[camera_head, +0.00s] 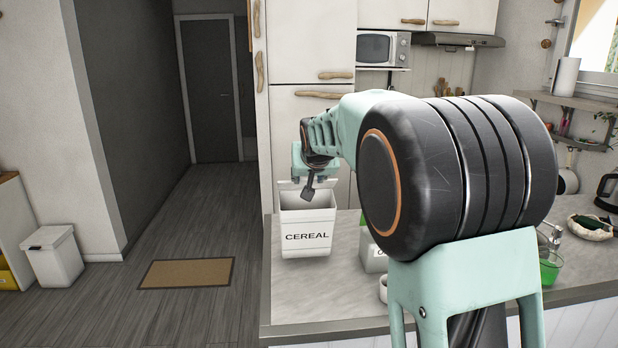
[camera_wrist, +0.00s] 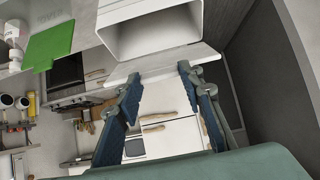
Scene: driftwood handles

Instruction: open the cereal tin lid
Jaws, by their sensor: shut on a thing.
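The white cereal tin (camera_head: 306,238) stands on the grey counter, with its name on the front. In the wrist view its open mouth (camera_wrist: 155,35) shows a hollow inside. The white lid (camera_wrist: 168,63) is swung up from the mouth and shows as a thin slab along one side of it. My gripper (camera_head: 308,190) is over the tin's top. In the wrist view my gripper (camera_wrist: 160,78) has its two fingers at the lid and is shut on it. The fingers partly cover the lid's edge.
A second pale tin (camera_head: 374,258) stands to the right, partly behind my arm. A green glass (camera_head: 550,267) is farther right. A tall cupboard (camera_head: 310,130) rises behind the cereal tin. The counter's left edge is close to the tin.

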